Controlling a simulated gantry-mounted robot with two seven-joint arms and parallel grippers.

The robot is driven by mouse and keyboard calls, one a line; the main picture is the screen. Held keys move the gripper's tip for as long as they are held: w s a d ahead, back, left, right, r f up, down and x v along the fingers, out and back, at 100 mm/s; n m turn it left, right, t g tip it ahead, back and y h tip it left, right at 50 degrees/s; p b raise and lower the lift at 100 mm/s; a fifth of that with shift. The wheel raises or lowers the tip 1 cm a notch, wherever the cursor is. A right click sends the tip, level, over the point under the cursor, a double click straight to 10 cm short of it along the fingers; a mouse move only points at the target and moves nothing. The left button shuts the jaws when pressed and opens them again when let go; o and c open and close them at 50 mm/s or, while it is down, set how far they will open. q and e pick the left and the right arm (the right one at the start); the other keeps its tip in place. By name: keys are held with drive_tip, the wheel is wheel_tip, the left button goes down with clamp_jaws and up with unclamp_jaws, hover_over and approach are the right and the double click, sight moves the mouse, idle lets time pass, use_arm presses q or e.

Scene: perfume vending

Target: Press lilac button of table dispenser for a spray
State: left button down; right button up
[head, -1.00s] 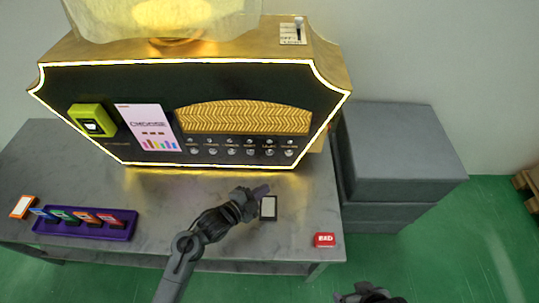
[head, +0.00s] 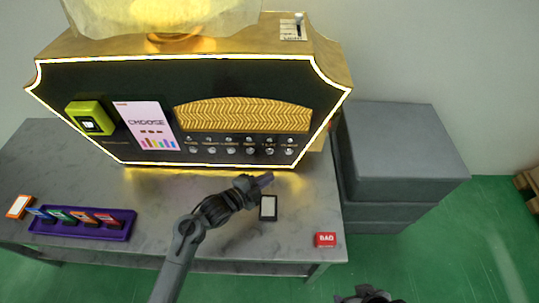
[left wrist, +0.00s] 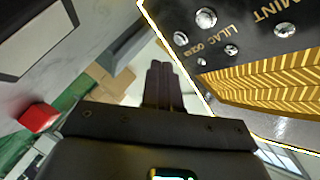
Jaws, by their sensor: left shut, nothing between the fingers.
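The table dispenser (head: 70,80) is a black-fronted gold machine with a glowing yellow outline. Its row of round silver buttons runs under a gold patterned panel. The lilac button (head: 269,152) is second from the right; in the left wrist view the large round lilac button (left wrist: 205,18) sits by the LILAC label at upper right. My left gripper (head: 266,179) is shut and empty, just in front of and below the lilac button, apart from it. Its closed fingers show in the left wrist view (left wrist: 160,85). My right gripper (head: 365,296) is partly cut off at the bottom edge.
A small dark-framed card (head: 268,208) lies on the table (head: 160,210) below my left gripper. A red block (head: 325,239) sits near the right front corner. A purple tray (head: 80,230) of colored cards is at left. Grey boxes (head: 400,150) stand at right.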

sight(270, 152)
use_arm(q)
drive_tip(key=w+b, duration=0.4)
drive_tip(key=w, duration=0.2)
drive_tip(key=shift+w+d, duration=0.1)
idle(0.5)
idle(0.8)
idle(0.7)
drive_tip(key=shift+w, duration=0.2)
drive_tip(key=shift+w, duration=0.25)
